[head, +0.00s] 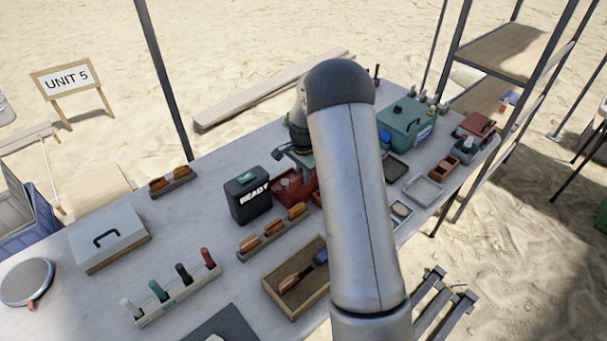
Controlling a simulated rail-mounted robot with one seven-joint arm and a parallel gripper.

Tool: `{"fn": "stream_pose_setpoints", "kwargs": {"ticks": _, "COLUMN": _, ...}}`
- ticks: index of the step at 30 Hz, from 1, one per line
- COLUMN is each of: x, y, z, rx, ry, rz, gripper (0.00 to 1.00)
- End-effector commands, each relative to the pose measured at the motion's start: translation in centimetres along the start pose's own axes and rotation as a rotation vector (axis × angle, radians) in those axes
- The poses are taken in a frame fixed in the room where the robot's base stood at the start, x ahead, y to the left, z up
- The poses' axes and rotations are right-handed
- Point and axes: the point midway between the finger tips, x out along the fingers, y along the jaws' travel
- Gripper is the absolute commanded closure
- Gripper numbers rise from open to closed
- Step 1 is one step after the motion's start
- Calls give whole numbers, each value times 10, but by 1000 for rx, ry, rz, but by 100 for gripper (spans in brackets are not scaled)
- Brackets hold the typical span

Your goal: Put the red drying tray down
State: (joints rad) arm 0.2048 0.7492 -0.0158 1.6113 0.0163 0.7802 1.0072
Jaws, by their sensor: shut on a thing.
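The red drying tray (292,188) is at mid-table, just right of the black READY box. My gripper (293,158) is above and at the far side of it, shut on it as far as I can tell; my own arm covers the tray's right part and much of the grip. Whether the tray's underside touches the table is hard to tell.
A black READY box (248,203) stands close left of the tray. A rack of orange-handled tools (272,235) and a wooden tray (317,286) with a brush lie nearer. A teal case (405,122) stands at the back right. Bare tabletop (190,225) shows at left.

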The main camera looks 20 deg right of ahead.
Motion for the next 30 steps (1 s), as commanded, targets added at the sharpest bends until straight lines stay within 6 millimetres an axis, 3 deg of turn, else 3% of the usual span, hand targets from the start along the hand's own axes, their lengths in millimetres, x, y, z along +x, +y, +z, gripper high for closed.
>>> {"fn": "stream_pose_setpoints", "kwargs": {"ticks": 1, "x": 3, "y": 0, "z": 0, "rx": 0, "ry": 1, "rz": -1, "gripper": 100}}
{"fn": "stream_pose_setpoints", "kwargs": {"ticks": 2, "x": 2, "y": 0, "z": 0, "rx": 0, "ry": 0, "rz": 0, "gripper": 80}}
{"fn": "stream_pose_setpoints", "kwargs": {"ticks": 3, "x": 2, "y": 0, "z": 0, "rx": 0, "ry": 0, "rz": 0, "gripper": 69}}
{"fn": "stream_pose_setpoints", "kwargs": {"ticks": 4, "x": 2, "y": 0, "z": 0, "rx": 0, "ry": 0, "rz": 0, "gripper": 64}}
{"fn": "stream_pose_setpoints", "kwargs": {"ticks": 16, "x": -7, "y": -1, "z": 0, "rx": 0, "ry": 1, "rz": -2, "gripper": 64}}
{"fn": "stream_pose_setpoints", "kwargs": {"ticks": 30, "x": -99, "y": -1, "z": 0, "rx": -1, "ry": 2, "rz": -3, "gripper": 64}}
